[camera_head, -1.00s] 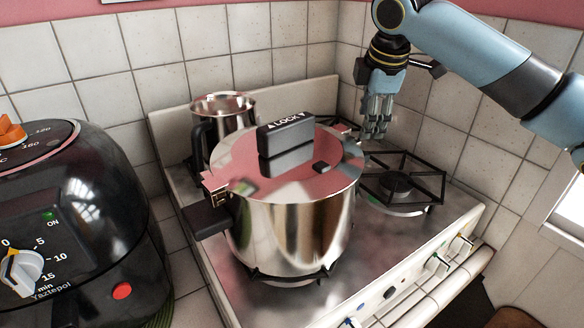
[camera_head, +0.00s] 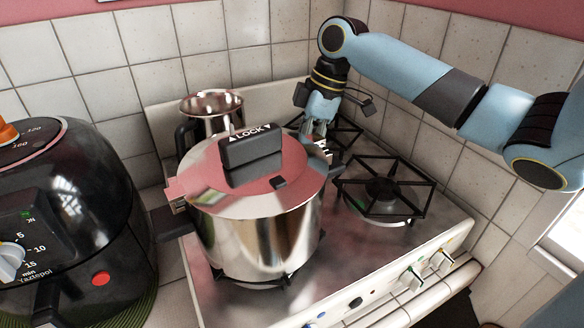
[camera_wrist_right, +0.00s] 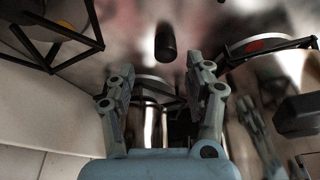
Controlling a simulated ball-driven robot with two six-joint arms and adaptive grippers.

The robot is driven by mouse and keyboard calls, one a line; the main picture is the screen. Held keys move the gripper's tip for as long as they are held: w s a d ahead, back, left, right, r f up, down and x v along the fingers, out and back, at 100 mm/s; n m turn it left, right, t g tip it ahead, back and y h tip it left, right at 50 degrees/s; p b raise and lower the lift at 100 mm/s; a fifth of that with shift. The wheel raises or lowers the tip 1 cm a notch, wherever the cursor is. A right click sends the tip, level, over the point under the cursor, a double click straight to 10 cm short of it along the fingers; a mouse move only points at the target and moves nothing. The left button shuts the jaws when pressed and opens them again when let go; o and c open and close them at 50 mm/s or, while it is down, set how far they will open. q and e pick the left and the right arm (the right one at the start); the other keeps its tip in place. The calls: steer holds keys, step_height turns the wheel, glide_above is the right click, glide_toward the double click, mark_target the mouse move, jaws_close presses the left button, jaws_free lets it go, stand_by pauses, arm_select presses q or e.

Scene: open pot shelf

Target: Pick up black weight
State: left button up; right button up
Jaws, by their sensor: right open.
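A small black rounded cylinder (camera_wrist_right: 165,42), which looks like the black weight, is on the shiny stove top in the right wrist view. It lies beyond my fingertips, roughly centred between them and apart from them. My right gripper (camera_wrist_right: 160,72) is open with nothing between its fingers. In the head view the right gripper (camera_head: 318,133) points down behind the right side of the pot, and its fingertips are partly hidden. I cannot make out the weight in the head view. My left gripper is not in view.
A large steel pot (camera_head: 262,235) with a LOCK-marked lid handle (camera_head: 250,148) stands on the stove. A steel jug (camera_head: 212,108) is behind it. A burner grate (camera_head: 385,187) is free at right. A black fryer (camera_head: 75,190) stands left. Tiled walls (camera_head: 110,80) close the corner.

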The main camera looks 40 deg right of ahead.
steer(key=x, duration=0.1)
steer(key=p+x, duration=0.1)
steer(key=x, duration=0.2)
steer(key=shift+s+a+f+p, duration=0.2)
steer(key=shift+s+a+p, duration=0.1)
steer(key=shift+a, duration=0.05)
steer(key=shift+w+f, duration=0.1)
steer(key=shift+f, duration=0.35)
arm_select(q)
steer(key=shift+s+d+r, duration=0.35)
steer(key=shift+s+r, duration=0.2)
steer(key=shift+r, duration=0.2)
arm_select(e)
jaws_close()
